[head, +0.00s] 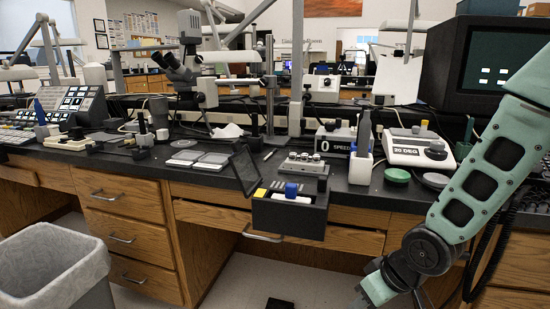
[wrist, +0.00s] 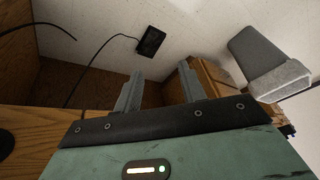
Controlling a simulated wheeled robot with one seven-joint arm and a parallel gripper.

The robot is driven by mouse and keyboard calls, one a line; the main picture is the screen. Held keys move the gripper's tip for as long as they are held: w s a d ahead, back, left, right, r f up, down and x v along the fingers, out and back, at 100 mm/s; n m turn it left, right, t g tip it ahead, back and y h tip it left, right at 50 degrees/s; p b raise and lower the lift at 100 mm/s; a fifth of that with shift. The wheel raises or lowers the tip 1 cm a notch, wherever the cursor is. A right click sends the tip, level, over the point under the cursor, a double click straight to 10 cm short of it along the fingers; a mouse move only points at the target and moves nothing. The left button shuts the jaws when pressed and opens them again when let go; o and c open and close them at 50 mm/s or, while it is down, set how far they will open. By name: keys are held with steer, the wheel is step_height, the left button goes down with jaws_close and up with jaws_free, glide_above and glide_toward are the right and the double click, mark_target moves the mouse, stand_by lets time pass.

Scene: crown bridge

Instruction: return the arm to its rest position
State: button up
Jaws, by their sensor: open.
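My arm (head: 480,175) is pale green with dark joints and hangs down at the right of the head view, in front of the bench. My gripper shows in the wrist view (wrist: 160,78), with two grey fingers apart and nothing between them. In the head view the gripper's end is cut off by the bottom edge. The fingers point toward the floor area below the bench.
The black bench (head: 345,192) has wooden drawers (head: 120,230) below and instruments on top. An open-lidded dark box (head: 290,215) sits at its front edge. A grey bin (head: 75,270) stands front left. A black pedal (wrist: 150,42) with a cable lies on the floor.

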steer(key=s+a+r+n+g+h, duration=0.1)
steer(key=s+a+r+g, duration=0.1)
steer(key=s+r, duration=0.6)
steer(key=s+a+r+n+g+h, duration=0.15)
steer(key=s+r, duration=0.25)
steer(key=s, duration=0.7)
step_height(320, 180, up, 28)
steer(key=p, duration=2.8)
steer(key=shift+s+a+m, duration=0.25)
steer(key=shift+m, duration=0.1)
